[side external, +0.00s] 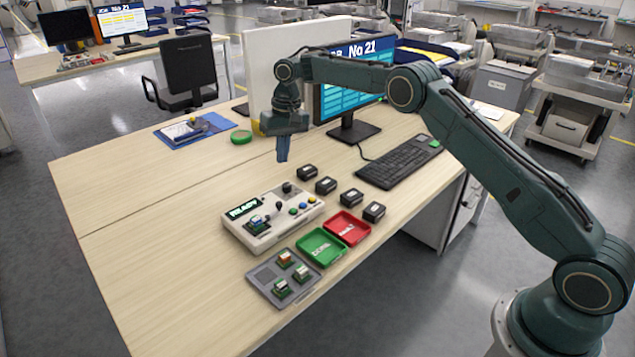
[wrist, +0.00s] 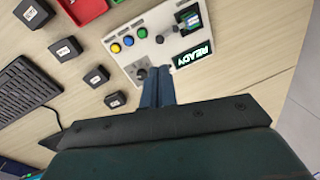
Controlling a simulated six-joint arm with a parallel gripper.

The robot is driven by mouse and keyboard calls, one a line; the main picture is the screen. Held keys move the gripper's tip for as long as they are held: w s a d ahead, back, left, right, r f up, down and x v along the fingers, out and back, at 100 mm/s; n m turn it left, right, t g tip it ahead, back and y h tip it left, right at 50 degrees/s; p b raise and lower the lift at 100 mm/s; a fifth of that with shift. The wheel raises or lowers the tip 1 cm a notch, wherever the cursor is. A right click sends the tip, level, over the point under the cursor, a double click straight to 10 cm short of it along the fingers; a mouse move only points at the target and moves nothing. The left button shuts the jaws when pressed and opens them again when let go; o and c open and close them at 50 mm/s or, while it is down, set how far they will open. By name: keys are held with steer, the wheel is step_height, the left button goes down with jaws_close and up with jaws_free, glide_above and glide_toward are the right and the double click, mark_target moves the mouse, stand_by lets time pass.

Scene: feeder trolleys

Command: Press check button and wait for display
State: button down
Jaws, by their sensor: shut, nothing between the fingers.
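A white test box (side external: 288,229) stands on the desk. Its display (side external: 243,208) reads READY in green letters; it also shows in the wrist view (wrist: 192,54). Yellow (wrist: 115,47), blue (wrist: 128,40) and green (wrist: 141,32) buttons sit in a row on the box; which one is the check button I cannot tell. A small circuit board (side external: 257,222) sits in the box's socket beside a black lever (wrist: 160,39). My gripper (side external: 283,158) is shut and empty, pointing down above the desk behind the box. In the wrist view its fingertips appear beside a black knob (wrist: 141,73).
Several small black blocks (side external: 326,185) stand right of the box. A green tray (side external: 320,247), a red tray (side external: 347,229) and a grey tray (side external: 262,275) holding boards lie in front. A keyboard (side external: 400,162) and monitor (side external: 350,85) are behind. The desk's left side is mostly clear.

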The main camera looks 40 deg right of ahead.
steer(key=shift+f, duration=0.1)
steer(key=m+t, duration=0.5)
steer(key=t, duration=0.4)
glide_above(303, 205)
steer(key=shift+h, duration=0.3)
steer(key=shift+s+d+f, duration=0.1)
steer(key=shift+s+f, duration=0.1)
steer(key=shift+f, duration=0.95)
steer(key=shift+s+d+f, duration=0.1)
steer(key=shift+s+f, duration=0.1)
steer(key=shift+f, duration=0.95)
steer(key=shift+f, duration=0.15)
steer(key=shift+f, duration=4.3)
